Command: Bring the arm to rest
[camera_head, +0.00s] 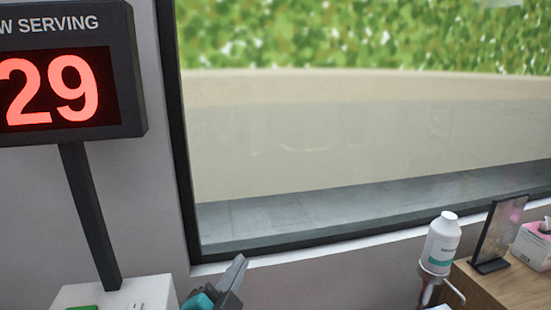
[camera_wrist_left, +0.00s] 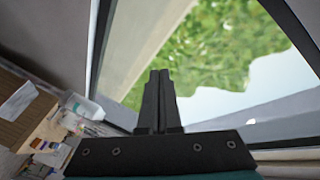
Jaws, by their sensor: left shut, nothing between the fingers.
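My left gripper (camera_head: 236,272) shows at the bottom of the head view, in front of the window's lower edge, with its fingers pointing up. In the left wrist view the same gripper (camera_wrist_left: 160,78) has its two dark fingers together with nothing between them. The fingers stand out against the window and touch nothing that I can see. My right arm and gripper do not show in either view.
A sign (camera_head: 62,75) reading 29 stands on a white counter (camera_head: 150,290) at left. At right, a wooden counter (camera_head: 520,285) bears a dark framed stand (camera_head: 500,232) and a tissue box (camera_head: 535,245). A white bottle (camera_head: 441,242) stands beside it. A window (camera_head: 370,130) fills the back.

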